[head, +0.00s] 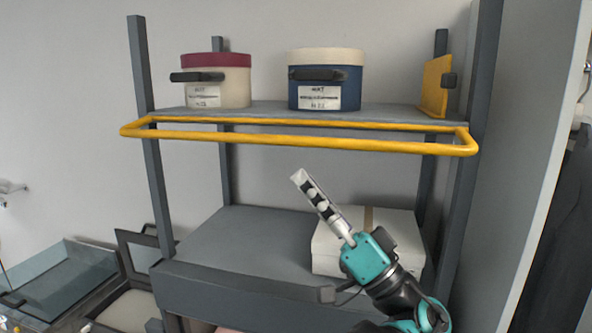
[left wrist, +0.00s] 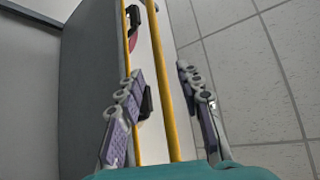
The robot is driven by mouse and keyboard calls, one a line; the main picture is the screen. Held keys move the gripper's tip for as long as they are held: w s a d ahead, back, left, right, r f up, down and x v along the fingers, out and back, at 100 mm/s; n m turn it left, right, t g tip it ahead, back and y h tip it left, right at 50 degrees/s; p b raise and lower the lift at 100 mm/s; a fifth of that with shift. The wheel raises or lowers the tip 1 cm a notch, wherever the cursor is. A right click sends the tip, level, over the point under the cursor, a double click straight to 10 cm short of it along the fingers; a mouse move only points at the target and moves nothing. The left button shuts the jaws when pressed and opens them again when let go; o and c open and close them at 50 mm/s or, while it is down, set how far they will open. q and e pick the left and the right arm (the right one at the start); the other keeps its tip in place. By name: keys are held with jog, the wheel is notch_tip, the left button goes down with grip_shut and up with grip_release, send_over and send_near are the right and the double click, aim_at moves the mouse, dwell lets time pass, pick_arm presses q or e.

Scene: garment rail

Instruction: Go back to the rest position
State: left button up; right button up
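My left gripper (head: 303,182) shows in the head view in front of the shelf unit, below the yellow rail and pointing up and to the left. Its fingers overlap there. In the left wrist view the same gripper (left wrist: 155,78) has its two fingers well apart, with nothing held between them. The yellow rail (left wrist: 166,85) runs through the picture between the fingers; from these views I cannot tell how far beyond them it is. My right gripper is in neither view.
The yellow rail (head: 300,139) juts out from the upper shelf. A cream round box with a red lid (head: 217,80) and a blue round box (head: 325,85) stand on that shelf. A white box (head: 328,252) sits on the lower shelf (head: 240,250), partly behind my arm.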

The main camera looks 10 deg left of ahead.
pick_arm(q)
jog(key=shift+s+d+f, duration=0.1)
jog(key=a+f+m+g+h+b, duration=0.15)
jog(key=a+f+h+b, duration=0.35)
jog(key=f, duration=0.7)
jog(key=s+a+f+m+g+h+b, duration=0.1)
jog(key=a+f+m+h+b, duration=0.15)
jog(key=a+f, duration=0.75)
jog(key=a+f+m+g+h+b, duration=0.1)
jog(key=a+f+m+h+b, duration=0.3)
jog(key=f, duration=1.1)
jog(key=s+d+f+n+g+h+b, duration=0.1)
jog(key=s+f+h+b, duration=0.2)
jog(key=f, duration=0.7)
jog(key=s+f+g+h+b, duration=0.1)
jog(key=s+f+h+b, duration=0.2)
jog(key=f, duration=0.7)
jog(key=s+d+f+h+b, duration=0.2)
jog(key=d+f+b, duration=0.2)
jog(key=f, duration=0.3)
jog(key=s+d+f+n+t+h+b, duration=0.1)
jog(key=s+d+f+h+b, duration=0.1)
jog(key=f, duration=0.5)
jog(key=d+h+b, duration=0.1)
jog(key=d+b, duration=0.1)
jog(key=shift+d+f+h, duration=0.3)
jog(key=shift+f+h, duration=0.05)
